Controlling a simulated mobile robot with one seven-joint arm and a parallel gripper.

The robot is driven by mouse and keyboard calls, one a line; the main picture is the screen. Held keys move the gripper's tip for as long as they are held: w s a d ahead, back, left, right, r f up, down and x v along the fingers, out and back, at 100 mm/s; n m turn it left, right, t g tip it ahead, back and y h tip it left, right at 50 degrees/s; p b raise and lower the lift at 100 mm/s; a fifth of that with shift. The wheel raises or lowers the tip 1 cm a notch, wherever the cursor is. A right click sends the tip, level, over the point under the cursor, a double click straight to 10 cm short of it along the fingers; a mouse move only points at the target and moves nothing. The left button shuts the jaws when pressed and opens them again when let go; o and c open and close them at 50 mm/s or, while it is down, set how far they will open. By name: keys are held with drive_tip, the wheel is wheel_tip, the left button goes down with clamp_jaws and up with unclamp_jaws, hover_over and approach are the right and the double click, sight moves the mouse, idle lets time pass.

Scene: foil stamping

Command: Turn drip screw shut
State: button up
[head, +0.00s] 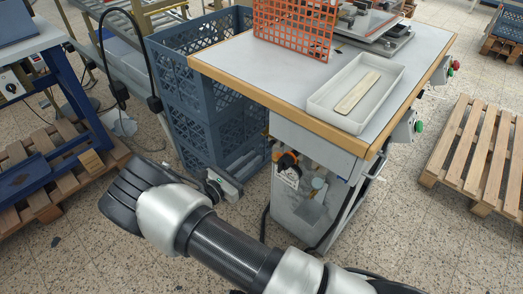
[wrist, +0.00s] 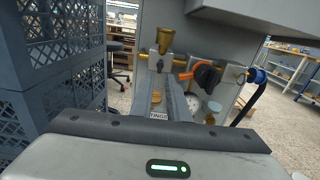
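Under the bench, a black knob with an orange lever (wrist: 207,75) sits on a brass pipe line. It also shows in the head view (head: 288,160). A brass funnel-shaped fitting (wrist: 165,40) stands upright to its left, above a small grey block. I cannot tell for sure which small part is the drip screw. A pale round cap (wrist: 214,106) lies lower right of the knob. My gripper (head: 223,186) is left of these fittings, beside the blue crates. Its dark front bar (wrist: 160,130) spans the wrist view.
Stacked blue crates (head: 208,125) stand close to my gripper. The bench top (head: 270,68) overhangs the fittings and carries a white tray (head: 325,103) and an orange grid. A dark hose hangs right.

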drive_tip(key=v, duration=1)
drive_tip(key=shift+s+a+p, duration=0.2)
drive_tip(key=shift+p, duration=0.1)
